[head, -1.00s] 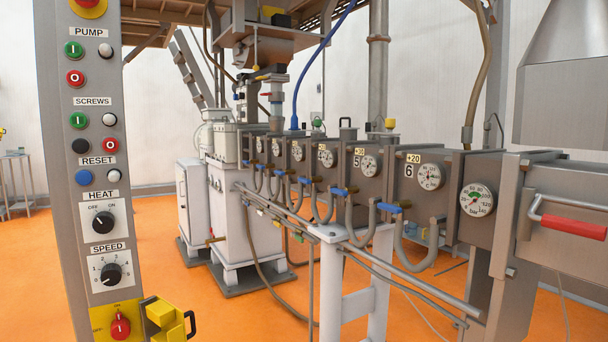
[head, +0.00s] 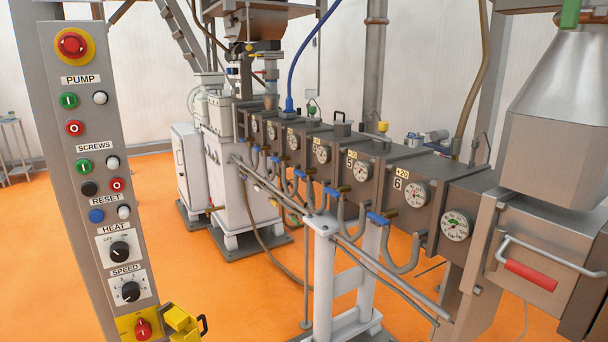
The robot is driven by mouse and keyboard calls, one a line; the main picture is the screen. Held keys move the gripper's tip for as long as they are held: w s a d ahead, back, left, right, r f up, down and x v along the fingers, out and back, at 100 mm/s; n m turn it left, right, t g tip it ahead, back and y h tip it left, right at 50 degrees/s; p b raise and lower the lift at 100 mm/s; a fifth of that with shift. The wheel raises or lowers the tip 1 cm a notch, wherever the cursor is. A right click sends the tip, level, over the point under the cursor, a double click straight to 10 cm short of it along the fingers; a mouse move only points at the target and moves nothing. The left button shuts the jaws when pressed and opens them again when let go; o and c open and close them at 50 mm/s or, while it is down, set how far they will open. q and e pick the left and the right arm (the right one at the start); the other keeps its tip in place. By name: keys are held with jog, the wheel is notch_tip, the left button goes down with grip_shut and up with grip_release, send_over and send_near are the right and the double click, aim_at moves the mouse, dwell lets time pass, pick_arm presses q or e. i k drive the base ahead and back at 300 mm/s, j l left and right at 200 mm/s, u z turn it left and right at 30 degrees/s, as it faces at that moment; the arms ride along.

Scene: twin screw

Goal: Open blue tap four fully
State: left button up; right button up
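A row of small taps with blue handles runs along the front of the grey barrel (head: 432,192). The nearest blue handle (head: 377,218) is below the block marked 6. Another blue handle (head: 332,192) is below the block marked 5. The blue handle further left (head: 300,173) is below the block before 5, which appears to be tap four. Its number is too small to read surely. The handles look roughly in line with the barrel, but tap four's exact angle is too small to tell. Neither of my grippers is in view.
A control column (head: 93,180) with buttons and knobs stands close on the left. A white support frame (head: 325,270) and grey hoses (head: 402,262) stand in front of the barrel. A red-handled cover (head: 530,275) is at right. Orange floor (head: 250,310) is open between.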

aim_at(302, 174)
jog(key=z, duration=0.65)
jog(key=i+j+z, duration=0.1)
jog(key=z, duration=1.25)
jog(key=j+z, duration=0.15)
jog(key=z, duration=0.5)
jog(key=j+z, duration=0.1)
jog(key=z, duration=0.55)
jog(key=j+z, duration=0.1)
jog(key=z, duration=1.2)
jog(key=j+z, duration=0.1)
jog(key=z, duration=0.55)
jog(key=k+j+z, duration=0.1)
jog(key=k+z, duration=0.5)
jog(key=k, duration=0.25)
jog(key=k+u, duration=0.25)
jog(key=k+j+u, duration=0.3)
jog(key=k, duration=0.2)
jog(key=k+u, duration=0.2)
jog(key=u, duration=1.55)
